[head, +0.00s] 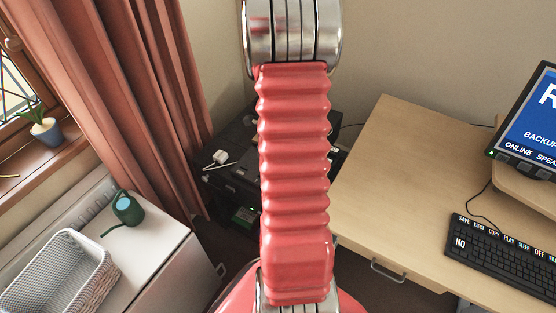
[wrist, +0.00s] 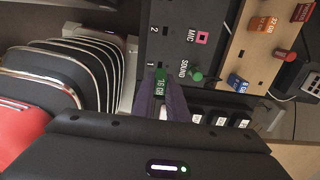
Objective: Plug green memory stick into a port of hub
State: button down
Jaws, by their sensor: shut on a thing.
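The green memory stick (wrist: 160,87), marked 16 GB, is between the two purplish fingers of my gripper (wrist: 167,92) in the wrist view. My gripper is shut on it. The stick's far end is at the slot beside the number 1 on a black panel (wrist: 189,60); I cannot tell whether it is in the slot. The panel also has a slot marked 2, a pink MIC socket and a green SOUND plug. A pale block with dark openings (wrist: 311,83), possibly the hub, is partly cut off at the right edge. In the head view my arm hides gripper and stick.
A wooden surface in the wrist view holds orange (wrist: 262,24), dark red (wrist: 301,12) and blue (wrist: 237,83) sticks, and a red-topped piece (wrist: 285,55).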

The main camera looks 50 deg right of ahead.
jog(key=shift+f, duration=1.8)
jog(key=shift+f, duration=1.2)
dwell(2.1)
jog(key=c, duration=1.7)
grip_release()
jog(key=shift+o, duration=0.2)
notch_tip(320, 180, up, 14)
jog(key=shift+f, duration=0.15)
